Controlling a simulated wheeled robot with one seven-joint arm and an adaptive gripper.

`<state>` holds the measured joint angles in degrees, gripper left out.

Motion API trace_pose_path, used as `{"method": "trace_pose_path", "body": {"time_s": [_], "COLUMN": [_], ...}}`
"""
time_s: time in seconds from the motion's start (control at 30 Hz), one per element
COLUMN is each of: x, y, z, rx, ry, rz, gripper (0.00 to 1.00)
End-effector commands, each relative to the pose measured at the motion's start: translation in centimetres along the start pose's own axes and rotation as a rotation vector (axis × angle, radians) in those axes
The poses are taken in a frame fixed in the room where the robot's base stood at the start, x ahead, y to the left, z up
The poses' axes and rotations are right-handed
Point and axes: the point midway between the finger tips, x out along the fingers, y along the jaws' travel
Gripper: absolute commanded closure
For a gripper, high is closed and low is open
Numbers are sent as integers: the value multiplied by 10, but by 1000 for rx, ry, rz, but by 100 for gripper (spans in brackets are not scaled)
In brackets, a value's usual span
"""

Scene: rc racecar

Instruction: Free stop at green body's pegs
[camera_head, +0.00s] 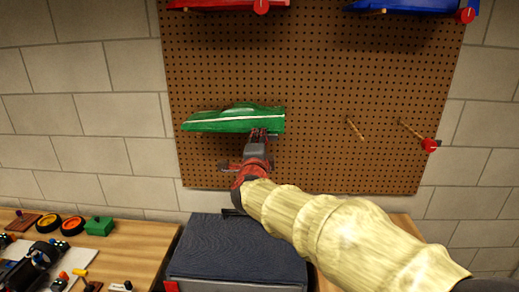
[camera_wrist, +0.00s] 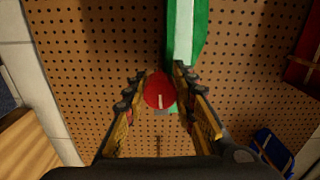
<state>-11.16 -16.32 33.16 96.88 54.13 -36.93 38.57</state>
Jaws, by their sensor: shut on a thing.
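The green car body (camera_head: 235,120) with a white stripe is up against the pegboard, and part of it shows at the top of the wrist view (camera_wrist: 203,35). A round red stop (camera_wrist: 158,88) sits between my fingers beside the green body. My gripper (camera_head: 258,133) is at the right part of the green body's lower edge, its fingers shut on the red stop. The gripper hides the stop in the head view. The pegs at the green body cannot be made out clearly.
To the right are a bare wooden peg (camera_head: 355,128) and a peg with another red stop (camera_head: 430,145). Red (camera_head: 225,4) and blue (camera_head: 405,5) bodies hang above. Below are a dark grey box (camera_head: 238,250) and a wooden bench (camera_head: 140,252) with wheels and small parts.

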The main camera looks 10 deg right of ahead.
Motion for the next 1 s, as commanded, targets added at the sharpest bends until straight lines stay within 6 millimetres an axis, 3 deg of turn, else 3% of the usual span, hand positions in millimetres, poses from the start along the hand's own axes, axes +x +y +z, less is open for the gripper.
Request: {"method": "trace_pose_path", "body": {"time_s": [0.7,0.73,1.0], "x": [0,0,0], "y": [2,2,1], "z": [0,0,0], "rx": [78,78,77], "ry": [0,0,0], "rz": [3,3,2], "gripper": [99,73,58]}}
